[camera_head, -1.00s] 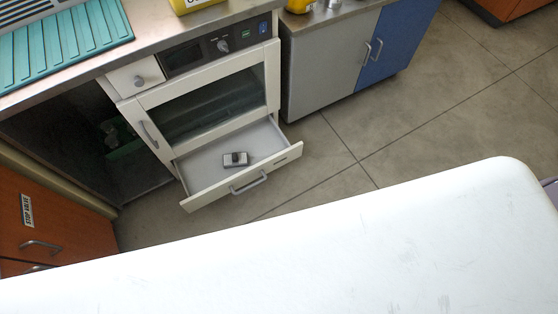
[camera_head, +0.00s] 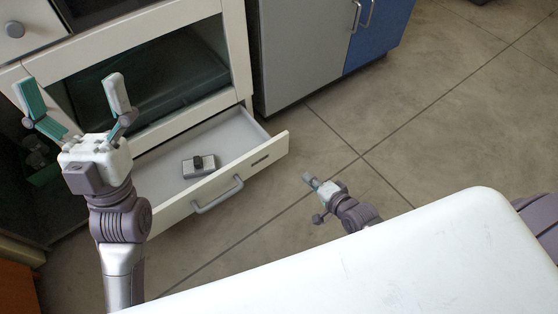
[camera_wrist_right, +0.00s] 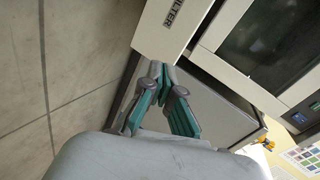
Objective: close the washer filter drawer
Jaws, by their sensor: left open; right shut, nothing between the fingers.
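The washer filter drawer (camera_head: 272,152) is pulled out at the bottom of the white washer. Its front has a grey bar handle (camera_head: 218,196) and a dark label. A small grey block with a black knob (camera_head: 199,166) lies inside the drawer. My left gripper (camera_head: 72,88) is open, pointing up in front of the washer door, left of the drawer. My right gripper (camera_head: 314,198) is low, to the right of the drawer front and apart from it in the head view. In the right wrist view its teal fingers (camera_wrist_right: 164,84) are shut and empty beside the drawer front (camera_wrist_right: 168,30), which is marked "FILTER".
The washer (camera_head: 238,60) has a dark glass door above the drawer. A grey cabinet (camera_head: 300,50) and a blue cabinet (camera_head: 385,35) stand to its right.

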